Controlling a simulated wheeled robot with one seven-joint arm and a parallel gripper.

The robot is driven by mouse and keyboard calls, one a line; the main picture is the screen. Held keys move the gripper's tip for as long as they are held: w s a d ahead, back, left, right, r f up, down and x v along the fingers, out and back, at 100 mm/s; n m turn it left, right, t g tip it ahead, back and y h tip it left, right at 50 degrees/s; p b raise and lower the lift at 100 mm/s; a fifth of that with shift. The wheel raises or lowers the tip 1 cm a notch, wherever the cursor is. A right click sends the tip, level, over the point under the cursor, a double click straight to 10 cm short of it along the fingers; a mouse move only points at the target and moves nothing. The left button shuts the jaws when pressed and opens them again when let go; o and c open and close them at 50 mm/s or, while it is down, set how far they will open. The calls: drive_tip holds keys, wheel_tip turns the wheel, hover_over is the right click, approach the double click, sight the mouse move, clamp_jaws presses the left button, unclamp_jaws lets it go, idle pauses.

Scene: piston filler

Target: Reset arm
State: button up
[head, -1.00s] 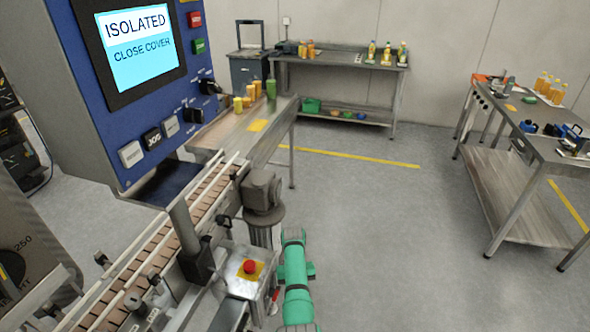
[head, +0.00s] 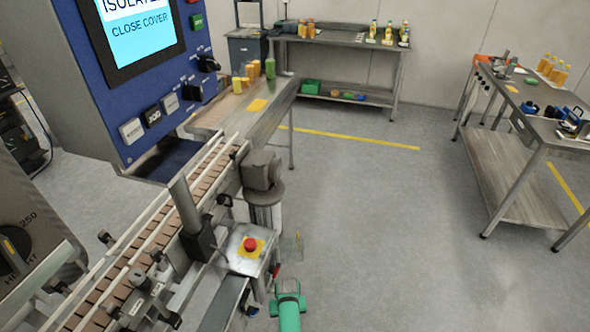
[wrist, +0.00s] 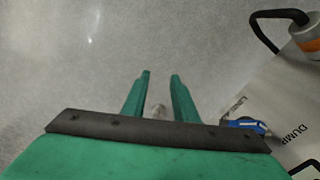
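My green arm (head: 289,308) shows at the bottom of the head view, low beside the filler's conveyor; its gripper cannot be made out there. In the wrist view my gripper (wrist: 160,78) has its two green fingers apart over grey floor. A small pale, blurred thing (wrist: 157,111) shows between the finger bases; I cannot tell what it is or whether it is touched. The filler's screen (head: 138,30) is partly cut off and reads "CLOSE COVER".
The conveyor (head: 150,235) and red emergency button (head: 250,244) stand left of my arm. A "DUMP" plate (wrist: 290,100) and blue handle (wrist: 244,125) are close at the gripper's right. Tables (head: 345,41) (head: 540,125) stand farther off. The middle floor is clear.

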drive_tip(key=s+a+f+t, duration=0.2)
drive_tip(key=s+f+t, duration=0.2)
drive_tip(key=s, duration=0.6)
drive_tip(key=s+d+r+m+t, duration=0.1)
drive_tip(key=s+r+t, duration=0.1)
drive_tip(key=s+r, duration=0.3)
drive_tip(key=s+r+t, duration=0.2)
drive_tip(key=s+r, duration=0.1)
drive_tip(key=s, duration=0.5)
drive_tip(key=s+d+r+t, duration=0.1)
drive_tip(key=s+r, duration=0.3)
drive_tip(key=r, duration=0.7)
drive_tip(key=s+d+r+t, duration=0.1)
drive_tip(key=s+r+t, duration=0.3)
drive_tip(key=r, duration=0.8)
drive_tip(key=s+d+r+t, duration=0.1)
drive_tip(key=s+r, duration=0.5)
drive_tip(key=r, duration=0.6)
drive_tip(key=shift+s+d+r+m+t, duration=0.15)
drive_tip(key=shift+d+m+t, duration=0.25)
drive_tip(key=shift+t, duration=0.3)
